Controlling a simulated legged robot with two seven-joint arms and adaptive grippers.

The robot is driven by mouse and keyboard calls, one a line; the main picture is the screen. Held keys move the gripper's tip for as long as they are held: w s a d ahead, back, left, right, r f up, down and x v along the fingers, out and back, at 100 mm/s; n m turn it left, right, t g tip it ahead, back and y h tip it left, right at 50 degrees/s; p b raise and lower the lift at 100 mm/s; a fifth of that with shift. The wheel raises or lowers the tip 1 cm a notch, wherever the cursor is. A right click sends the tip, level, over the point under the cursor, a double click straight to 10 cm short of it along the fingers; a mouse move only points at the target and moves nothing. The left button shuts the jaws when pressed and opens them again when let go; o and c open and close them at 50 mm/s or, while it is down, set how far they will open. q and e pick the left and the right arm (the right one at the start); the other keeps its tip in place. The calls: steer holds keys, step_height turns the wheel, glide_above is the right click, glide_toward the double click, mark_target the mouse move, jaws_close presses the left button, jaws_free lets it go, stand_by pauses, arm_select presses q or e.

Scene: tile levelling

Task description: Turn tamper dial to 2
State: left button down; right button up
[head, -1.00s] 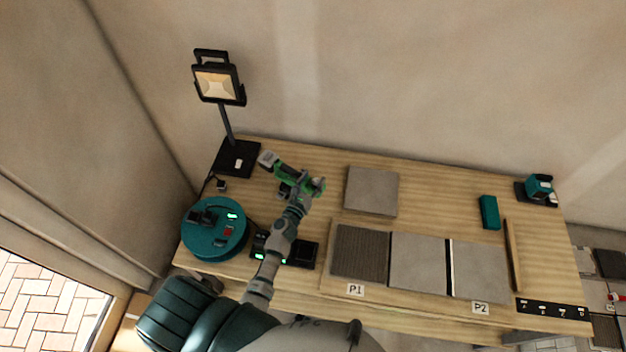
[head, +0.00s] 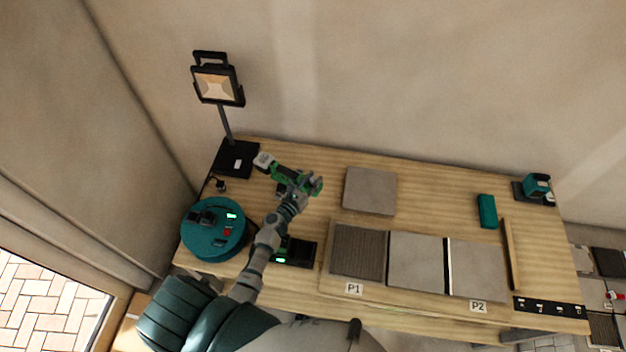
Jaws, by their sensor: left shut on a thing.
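A green and dark tool with a pale block at its far left end, which looks like the tamper (head: 277,172), is above the back left part of the bench. My left gripper (head: 296,186) is shut on it, near the tool's right part. My left wrist and fingers hide part of the tool. The dial and its numbers are too small or hidden to read. My right gripper is not in view.
A round teal unit (head: 213,228) and a black lamp (head: 236,158) stand at the left. A black charger (head: 296,252) lies near the front. A loose grey tile (head: 370,191) lies right of the tool. Tiles sit in front, marked P1 and P2.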

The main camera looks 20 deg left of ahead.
arm_select(q)
steer(key=shift+s+f, duration=0.1)
steer(key=shift+f, duration=0.1)
steer(key=c, duration=1.3)
jaws_free()
steer(key=o, duration=0.4)
steer(key=shift+d, duration=0.2)
steer(key=shift+d+r, duration=0.15)
steer(key=shift+d, duration=0.1)
steer(key=shift+s+a, duration=0.2)
steer(key=shift+s, duration=0.2)
steer(key=s, duration=0.3)
steer(key=s+a, duration=0.1)
steer(key=s, duration=0.7)
steer(key=shift+a, duration=0.15)
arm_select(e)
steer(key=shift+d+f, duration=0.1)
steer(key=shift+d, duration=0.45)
arm_select(q)
steer(key=shift+a, duration=0.1)
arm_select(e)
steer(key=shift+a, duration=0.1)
